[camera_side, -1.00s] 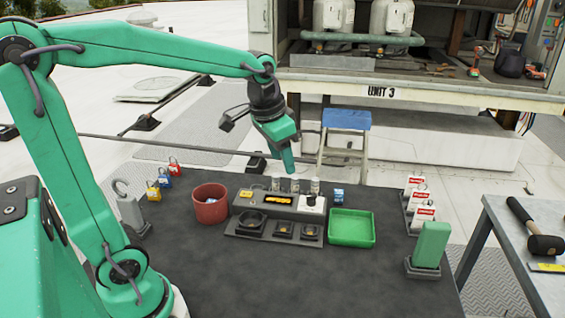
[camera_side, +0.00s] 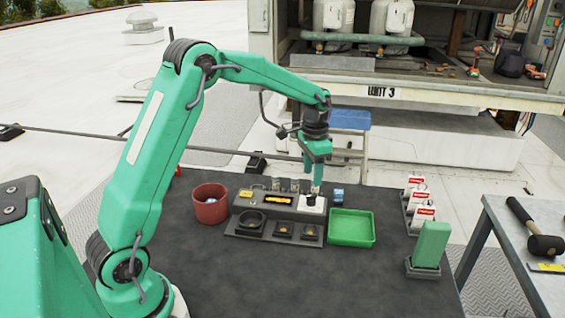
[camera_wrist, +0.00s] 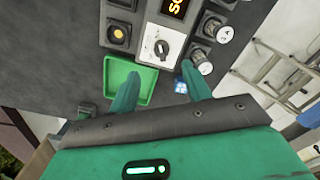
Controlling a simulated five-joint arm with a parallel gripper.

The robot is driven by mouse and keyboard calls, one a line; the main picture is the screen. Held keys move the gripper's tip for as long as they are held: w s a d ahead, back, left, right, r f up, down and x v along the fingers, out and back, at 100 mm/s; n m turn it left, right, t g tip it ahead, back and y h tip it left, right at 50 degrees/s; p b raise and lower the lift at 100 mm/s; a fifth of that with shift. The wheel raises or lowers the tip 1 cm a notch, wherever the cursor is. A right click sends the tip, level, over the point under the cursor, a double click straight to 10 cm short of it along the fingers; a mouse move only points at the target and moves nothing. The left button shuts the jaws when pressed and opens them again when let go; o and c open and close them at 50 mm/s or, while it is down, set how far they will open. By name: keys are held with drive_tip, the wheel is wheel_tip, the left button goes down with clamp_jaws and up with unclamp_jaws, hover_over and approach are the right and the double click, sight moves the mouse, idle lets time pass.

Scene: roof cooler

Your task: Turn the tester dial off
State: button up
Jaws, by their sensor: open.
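The tester (camera_side: 272,202) is a grey box on the dark table with a lit orange display. Its dial (camera_side: 311,200) is a dark knob on a white plate at the right end of the box. In the wrist view the dial (camera_wrist: 161,49) shows clearly, just beyond my fingertips. My gripper (camera_side: 316,188) points down above the dial end of the tester. In the wrist view my gripper (camera_wrist: 160,80) has its two green fingers apart, with nothing between them. In the side view the fingertips partly overlap the dial, and I cannot tell whether they touch it.
A green tray (camera_side: 352,228) is right of the tester and a red cup (camera_side: 210,203) is left. Sockets (camera_side: 283,230) line the tester's front, and small cylinders (camera_side: 295,185) stand behind. Red-and-white tags (camera_side: 419,200) stand at the right. The table front is clear.

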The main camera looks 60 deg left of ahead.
sight(312, 195)
drive_tip(key=shift+w+a+f, duration=0.1)
drive_tip(key=shift+w+f, duration=0.05)
drive_tip(key=shift+f, duration=0.1)
drive_tip(key=shift+f, duration=0.1)
drive_tip(key=shift+f, duration=3.85)
drive_tip(key=c, duration=1)
